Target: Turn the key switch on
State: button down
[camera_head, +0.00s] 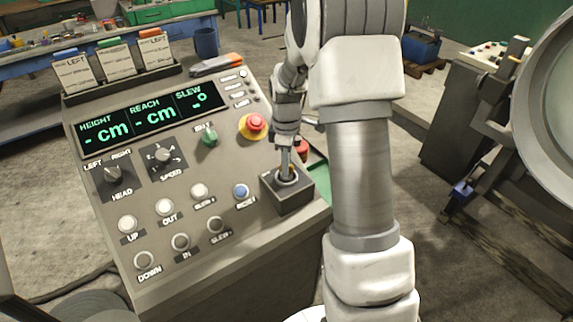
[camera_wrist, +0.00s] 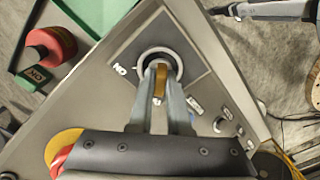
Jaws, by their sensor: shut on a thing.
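The key switch (camera_head: 288,177) sits on a raised dark block at the right corner of the grey console. In the wrist view its pale ring (camera_wrist: 176,62) surrounds a dark centre, with an ON label to the left. A brass-coloured key (camera_wrist: 160,82) stands in the ring, its flat edge running roughly up and down the picture. My gripper (camera_head: 286,165) comes down from above, and its two fingers are shut on the key from both sides. The lower key and slot are partly hidden by the fingers.
The console display (camera_head: 140,115) shows dashes for height, reach and slew. A red object (camera_wrist: 50,45) lies in a green tray beside the block.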

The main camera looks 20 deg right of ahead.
jog(key=shift+m, duration=1.9)
jog(key=shift+m+b, duration=0.4)
jog(key=shift+m, duration=1.6)
jog(key=shift+w+m, duration=0.1)
jog(key=shift+m, duration=1.9)
jog(key=shift+r+m, duration=0.1)
jog(key=shift+m, duration=1.9)
jog(key=c, duration=0.9)
grip_release()
jog(key=shift+o, duration=0.2)
